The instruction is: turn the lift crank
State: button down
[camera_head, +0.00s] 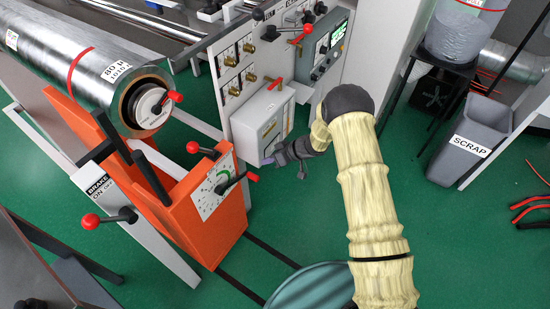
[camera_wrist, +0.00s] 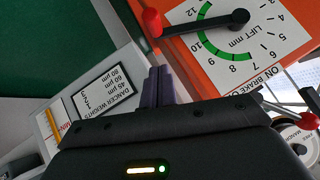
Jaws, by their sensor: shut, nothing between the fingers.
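The lift crank (camera_head: 235,182) is a black arm with a red knob, mounted on the dial face of the orange housing (camera_head: 232,224). In the head view its knob points right, toward my gripper (camera_head: 268,160). In the wrist view the crank (camera_wrist: 200,22) crosses the white "LIFT mm" dial (camera_wrist: 268,40), with its red knob at the left end over the housing edge. My gripper (camera_wrist: 158,86) is shut and empty, its dark fingers below the knob in that picture and apart from it.
A white box (camera_head: 262,122) on the grey panel stands close behind my gripper; a "DANCER WEIGHTS" label (camera_wrist: 106,88) shows in the wrist view. A brake lever (camera_head: 110,218) and the foil roll (camera_head: 85,60) are at left. Green floor is free right of the housing.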

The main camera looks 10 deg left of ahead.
aim_at(252, 174)
jog(key=a+f, duration=0.1)
jog(key=f, duration=0.1)
jog(key=a+f, duration=0.1)
jog(key=f, duration=0.1)
jog(key=s+a+f, duration=0.1)
jog(key=f, duration=0.1)
jog(key=shift+s+a, duration=0.1)
jog(key=shift+s+f+b, duration=0.25)
jog(key=shift+f+b, duration=0.4)
jog(key=shift+f, duration=0.3)
